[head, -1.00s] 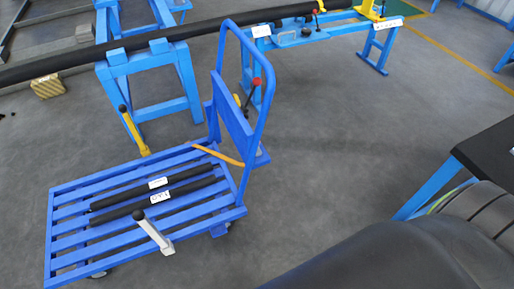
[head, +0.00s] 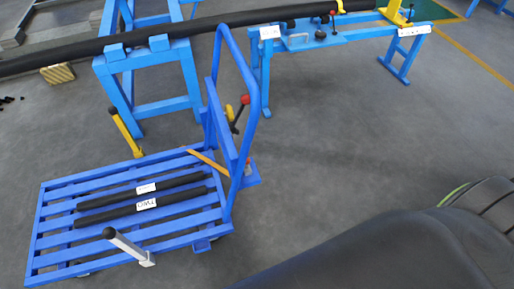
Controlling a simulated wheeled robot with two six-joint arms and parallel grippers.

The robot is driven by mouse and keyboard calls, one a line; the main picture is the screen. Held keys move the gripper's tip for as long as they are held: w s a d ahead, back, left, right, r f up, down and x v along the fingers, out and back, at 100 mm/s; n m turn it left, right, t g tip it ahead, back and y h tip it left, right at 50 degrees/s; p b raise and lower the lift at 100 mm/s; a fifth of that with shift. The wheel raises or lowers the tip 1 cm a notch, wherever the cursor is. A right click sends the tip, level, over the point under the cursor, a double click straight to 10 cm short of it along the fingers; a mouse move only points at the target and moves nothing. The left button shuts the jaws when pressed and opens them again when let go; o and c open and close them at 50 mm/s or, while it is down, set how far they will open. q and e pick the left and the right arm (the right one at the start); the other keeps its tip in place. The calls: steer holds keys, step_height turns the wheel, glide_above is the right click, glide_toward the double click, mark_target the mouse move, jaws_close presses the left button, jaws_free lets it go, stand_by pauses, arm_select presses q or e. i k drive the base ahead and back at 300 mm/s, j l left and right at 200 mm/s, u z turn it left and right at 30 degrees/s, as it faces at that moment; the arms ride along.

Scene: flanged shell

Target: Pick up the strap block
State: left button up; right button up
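No thing in the head view is clearly marked as the strap block. A small yellow-tan block (head: 58,73) lies on the floor at the far left, below the long black pipe; I cannot tell whether it is the strap block. Neither of my grippers shows in the head view. A large dark grey rounded shape, which looks like part of my own body, fills the lower right corner.
A blue slatted trolley (head: 58,218) with an upright handle carries two black bars (head: 155,203) with white labels. Blue stands hold the long black pipe (head: 185,33) behind it. A blue bench (head: 350,35) stands at the back. Grey floor (head: 360,140) is clear right of the trolley.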

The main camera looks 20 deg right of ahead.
mark_target(247, 171)
steer(key=i+l+u, duration=0.25)
steer(key=l, duration=0.3)
steer(key=i+l+u, duration=0.2)
steer(key=l, duration=0.4)
steer(key=i+l+u, duration=0.25)
steer(key=l, duration=0.4)
steer(key=l+u, duration=0.25)
steer(key=l, duration=0.35)
steer(key=l+u, duration=0.2)
steer(key=l, duration=0.5)
steer(key=i, duration=0.05)
